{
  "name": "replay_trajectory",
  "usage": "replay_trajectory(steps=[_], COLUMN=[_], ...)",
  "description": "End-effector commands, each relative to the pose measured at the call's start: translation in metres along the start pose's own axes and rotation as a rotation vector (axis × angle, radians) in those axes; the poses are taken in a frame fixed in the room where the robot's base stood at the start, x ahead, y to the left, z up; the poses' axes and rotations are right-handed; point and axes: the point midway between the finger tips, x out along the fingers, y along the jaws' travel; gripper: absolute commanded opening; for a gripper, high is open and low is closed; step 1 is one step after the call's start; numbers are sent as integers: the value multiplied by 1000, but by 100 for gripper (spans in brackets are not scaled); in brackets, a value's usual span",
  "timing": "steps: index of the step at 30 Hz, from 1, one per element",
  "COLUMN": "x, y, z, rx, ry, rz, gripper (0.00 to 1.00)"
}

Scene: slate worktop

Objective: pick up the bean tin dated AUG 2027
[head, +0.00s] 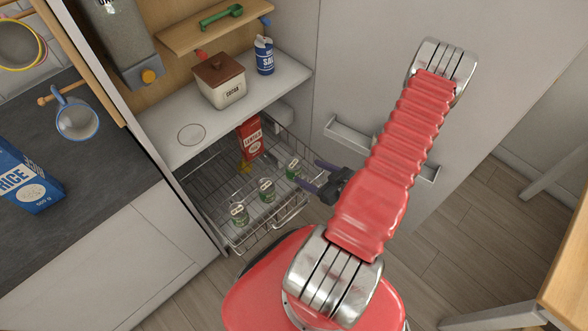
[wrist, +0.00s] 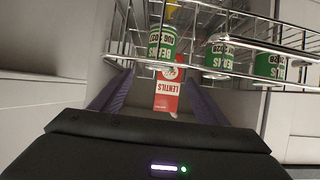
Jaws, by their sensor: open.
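Three green bean tins with pale labels stand in the pull-out wire basket. In the head view they are the left tin (head: 240,214), the middle tin (head: 267,190) and the right tin (head: 292,168). My gripper (head: 308,175) is open and empty, just right of the right tin. In the wrist view the tins look upside down: one tin (wrist: 160,46) near the middle, another tin (wrist: 218,55) and a third tin (wrist: 270,63) to its right. Dates are printed under BEANS, but I cannot read them surely. My open fingers (wrist: 157,78) lie apart, with no tin between them.
The wire basket (head: 262,238) has a raised rim beside my gripper. A red lentils box (head: 250,140) stands at its back and shows between my fingers in the wrist view (wrist: 166,95). A shelf (head: 165,155) with a cocoa canister (head: 219,82) and salt (head: 264,56) overhangs the basket's back.

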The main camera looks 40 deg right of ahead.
Motion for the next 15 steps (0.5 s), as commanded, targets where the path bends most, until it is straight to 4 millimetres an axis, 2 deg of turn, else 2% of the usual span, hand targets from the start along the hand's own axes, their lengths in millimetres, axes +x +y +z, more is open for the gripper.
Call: replay_trajectory(steps=[7, 15], x=[7, 34], y=[0, -1], z=[0, 0], rx=[0, -1], ry=[-1, -1], rz=[-2, -3], gripper=[68, 68])
